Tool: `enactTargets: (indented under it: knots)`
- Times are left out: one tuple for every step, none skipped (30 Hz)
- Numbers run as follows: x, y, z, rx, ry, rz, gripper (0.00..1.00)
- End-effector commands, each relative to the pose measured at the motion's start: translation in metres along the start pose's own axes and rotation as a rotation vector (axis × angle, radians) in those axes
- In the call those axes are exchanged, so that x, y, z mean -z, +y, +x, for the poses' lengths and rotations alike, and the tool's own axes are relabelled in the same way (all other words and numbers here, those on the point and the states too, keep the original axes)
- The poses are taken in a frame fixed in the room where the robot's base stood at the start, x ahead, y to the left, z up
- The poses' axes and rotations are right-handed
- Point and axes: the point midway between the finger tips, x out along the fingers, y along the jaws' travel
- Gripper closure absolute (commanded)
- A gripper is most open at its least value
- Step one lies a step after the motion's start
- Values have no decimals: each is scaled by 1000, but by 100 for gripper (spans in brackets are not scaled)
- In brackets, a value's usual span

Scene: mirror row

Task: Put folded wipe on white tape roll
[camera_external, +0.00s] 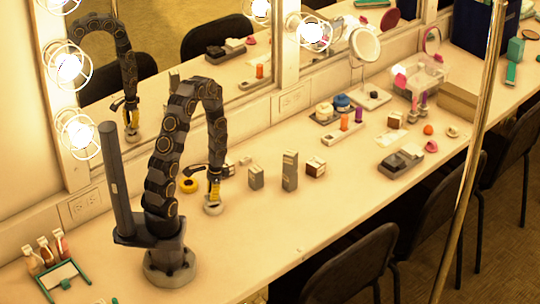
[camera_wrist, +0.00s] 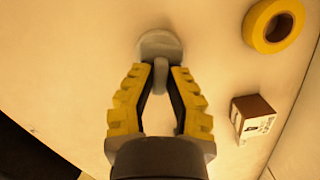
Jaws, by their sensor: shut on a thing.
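My gripper (camera_external: 214,178) points down over the table near my base. In the wrist view its yellow-padded fingers (camera_wrist: 160,75) close at the tips on a small pale grey piece, which I take to be the folded wipe (camera_wrist: 160,82); my fingers partly hide it. Just past the fingertips is a pale roundish thing, apparently the white tape roll (camera_wrist: 160,42). It also shows low under the gripper in the external view (camera_external: 212,209). I cannot tell whether the wipe touches it.
A yellow tape roll (camera_external: 189,185) lies close to the left of the gripper, and a small brown box (camera_wrist: 252,118) is nearby in the wrist view. Upright grey blocks (camera_external: 290,170) stand to the right. The table front is clear.

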Motion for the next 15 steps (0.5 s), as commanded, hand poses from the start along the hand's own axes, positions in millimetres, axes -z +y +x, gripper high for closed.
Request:
enactTargets:
  knots:
    - [0,1,8,-4,-4,0,100]
    - [1,1,10,-4,-3,0,100]
    - [1,1,12,-3,-1,0,100]
    - [2,1,13,-2,1,0,100]
    - [2,1,13,-1,2,0,100]
    - [2,1,12,-1,2,-1,100]
    - [2,0,12,-1,2,0,100]
    - [2,0,12,-1,2,0,100]
    - [2,0,12,-1,2,0,100]
    - [2,0,12,-1,2,0,100]
    - [2,0,12,-1,2,0,100]
    - [2,0,13,-1,1,0,100]
    - [2,0,14,-1,1,0,100]
    - [2,0,15,-1,1,0,100]
    - [3,0,15,0,2,0,73]
